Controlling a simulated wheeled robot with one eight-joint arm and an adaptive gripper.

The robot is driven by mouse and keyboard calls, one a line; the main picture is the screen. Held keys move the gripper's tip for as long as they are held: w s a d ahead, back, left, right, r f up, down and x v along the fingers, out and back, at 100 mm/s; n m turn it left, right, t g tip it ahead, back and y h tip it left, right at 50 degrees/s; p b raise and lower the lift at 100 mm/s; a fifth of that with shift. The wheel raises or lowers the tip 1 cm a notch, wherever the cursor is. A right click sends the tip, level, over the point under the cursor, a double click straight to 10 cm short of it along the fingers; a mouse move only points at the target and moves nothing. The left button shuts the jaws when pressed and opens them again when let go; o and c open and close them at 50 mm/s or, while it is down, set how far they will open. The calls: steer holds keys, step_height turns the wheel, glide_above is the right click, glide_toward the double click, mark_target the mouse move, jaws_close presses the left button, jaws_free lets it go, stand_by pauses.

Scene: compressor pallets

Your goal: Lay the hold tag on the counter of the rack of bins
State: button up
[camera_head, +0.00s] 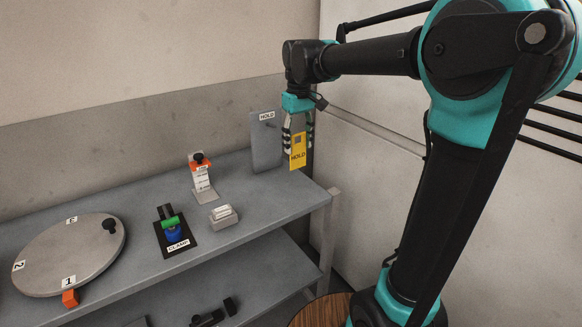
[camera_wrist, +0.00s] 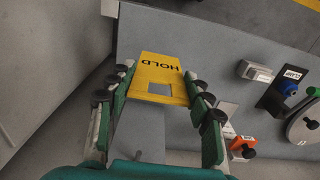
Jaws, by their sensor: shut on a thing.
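The hold tag is a yellow card marked HOLD with a square hole (camera_head: 297,156); it also shows in the wrist view (camera_wrist: 160,68). My gripper (camera_head: 298,135) is shut on the tag's holed end, and the tag hangs from it, lettered end down. In the wrist view my gripper's fingers (camera_wrist: 158,90) are on both sides of the tag. The tag is in front of a grey upright board labelled HOLD (camera_head: 266,145) at the back right of a grey counter (camera_head: 262,195). I cannot tell the exact gap to the counter. No rack of bins is clearly recognisable.
On the counter stand an orange and white device (camera_head: 201,178), a small white-topped block (camera_head: 223,215), a CLAMP fixture (camera_head: 174,232) and a round numbered turntable (camera_head: 65,258). A lower shelf (camera_head: 240,280) holds dark parts. The counter's right front is clear.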

steer(key=w+a+r, duration=0.2)
steer(key=a+r, duration=0.3)
steer(key=r, duration=0.3)
steer(key=f, duration=1.9)
steer(key=shift+s+a+f, duration=0.1)
steer(key=shift+s, duration=0.1)
steer(key=shift+f, duration=0.1)
steer(key=o, duration=0.9)
step_height(320, 180, up, 12)
steer(key=s+d+f+m+t, duration=0.4)
steer(key=s+d+f+m, duration=0.2)
steer(key=s+d+f, duration=1.4)
step_height(320, 180, down, 3)
steer(key=shift+d+f+m, duration=0.15)
steer(key=shift+d+m, duration=0.25)
steer(key=shift+d, duration=0.55)
